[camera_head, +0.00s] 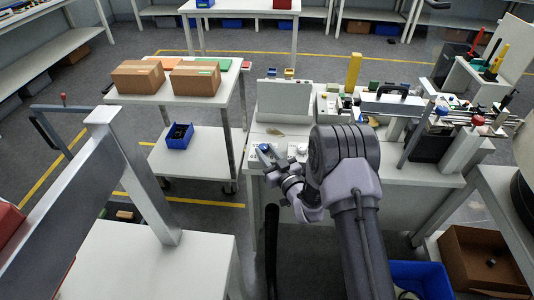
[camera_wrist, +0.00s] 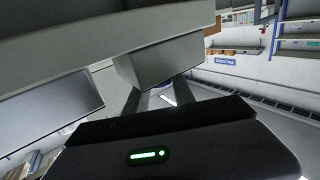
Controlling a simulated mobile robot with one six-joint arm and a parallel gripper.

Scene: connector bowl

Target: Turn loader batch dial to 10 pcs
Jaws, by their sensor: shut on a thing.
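My gripper (camera_head: 268,158) is at the front left edge of the white workbench in the head view, low beside a small blue part (camera_head: 264,148). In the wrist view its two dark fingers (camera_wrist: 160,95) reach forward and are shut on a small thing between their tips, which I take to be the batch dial. The dial's face, its marks and its setting cannot be read in either view. A pale grey housing (camera_wrist: 160,62) hangs close over the fingers and hides part of the grip.
A white machine box (camera_head: 285,98) stands behind on the bench, with a yellow post (camera_head: 353,72) to its right. A small white and blue item (camera_head: 302,149) is close to my gripper's right. A cart with cardboard boxes (camera_head: 137,76) and a blue bin (camera_head: 180,136) stands left.

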